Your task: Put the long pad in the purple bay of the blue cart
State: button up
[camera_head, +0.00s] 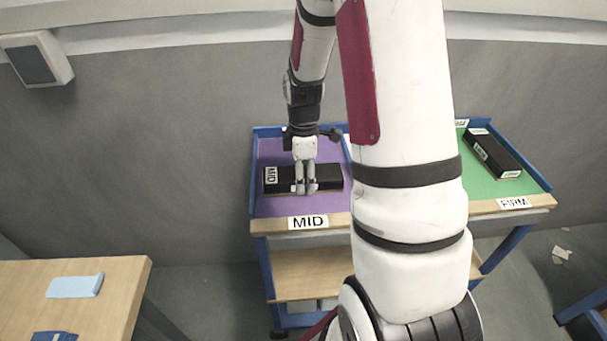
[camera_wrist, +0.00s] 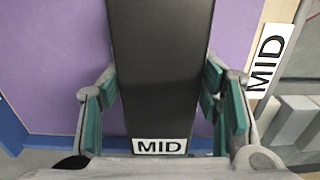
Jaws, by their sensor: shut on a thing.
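The long pad (camera_head: 325,179) is a black bar with a white MID label on its end. It is in the purple bay (camera_head: 275,207) of the blue cart (camera_head: 256,230), lying lengthwise across the bay. My gripper (camera_head: 305,190) is over the middle of the pad with its fingers pointing down. In the wrist view the pad (camera_wrist: 160,75) runs between the two green-lined fingers (camera_wrist: 165,110), and the purple floor (camera_wrist: 60,60) shows on both sides. Whether the pad's underside touches the floor is hard to see.
A green bay (camera_head: 480,185) on the right holds another black pad (camera_head: 492,154) and has a FIRM label (camera_head: 514,203). A MID label (camera_head: 308,222) is on the wooden front edge.

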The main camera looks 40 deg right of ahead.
jog(key=shift+f, duration=0.15)
jog(key=o, duration=1.5)
jog(key=shift+o, duration=0.2)
notch_tip(320, 180, up, 12)
jog(key=s+a+r+m+t, duration=0.2)
jog(key=s+a+r+m, duration=0.4)
jog(key=a+r, duration=0.4)
jog(key=s+a+r+m+t, duration=0.2)
jog(key=s+a+m, duration=0.3)
jog(key=s, duration=0.8)
jog(key=a, duration=0.2)
jog(key=shift+s+a+r+p, duration=0.2)
jog(key=shift+s+a+p, duration=0.05)
jog(key=shift+a+p, duration=0.1)
